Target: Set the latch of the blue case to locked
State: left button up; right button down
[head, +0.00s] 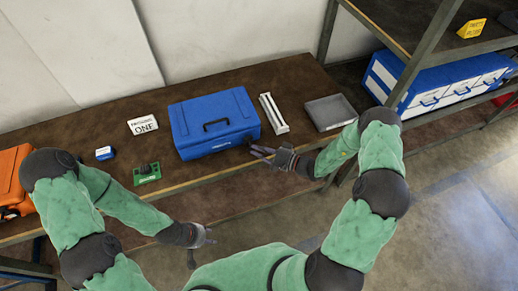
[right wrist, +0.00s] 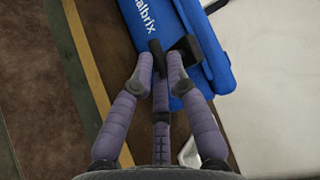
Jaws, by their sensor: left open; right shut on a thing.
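The blue case (head: 214,122) lies closed on the brown workbench, its black handle on top. A dark latch (head: 249,140) shows small at its lower right corner. In the right wrist view the blue case (right wrist: 207,42) fills the top middle, with a black latch piece (right wrist: 186,48) at its edge. My right gripper (head: 257,153) reaches in from the right to that corner. In the wrist view its fingers (right wrist: 160,66) are closed in around the black latch part, which they partly hide. The latch's exact setting cannot be told. My left gripper (head: 207,238) is open and empty, below the bench's front edge.
The workbench (head: 90,130) also holds a white sign (head: 143,125), a small blue-and-white box (head: 105,153), a green board (head: 147,174), white rails (head: 273,113) and a grey tray (head: 330,112). An orange case (head: 12,180) stands at the left. A metal shelf (head: 425,60) rises at the right.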

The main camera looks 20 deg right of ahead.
jog(key=r+m+g+p, duration=0.1)
jog(key=w+r+m+g+h+p, duration=0.1)
jog(key=r+p, duration=0.1)
jog(key=shift+w, duration=0.15)
jog(key=shift+w+r+m+g+h+p, duration=0.4)
jog(key=shift+w+m+g+p, duration=0.1)
jog(key=shift+g+p, duration=0.3)
jog(key=shift+r, duration=0.1)
jog(key=shift+w+r, duration=0.1)
jog(key=shift+w, duration=0.1)
jog(key=c, duration=1.3)
grip_release()
jog(key=shift+a, duration=0.1)
send_near(250, 139)
jog(key=v, duration=0.4)
jog(key=shift+s+r, duration=0.15)
jog(key=shift+r, duration=0.1)
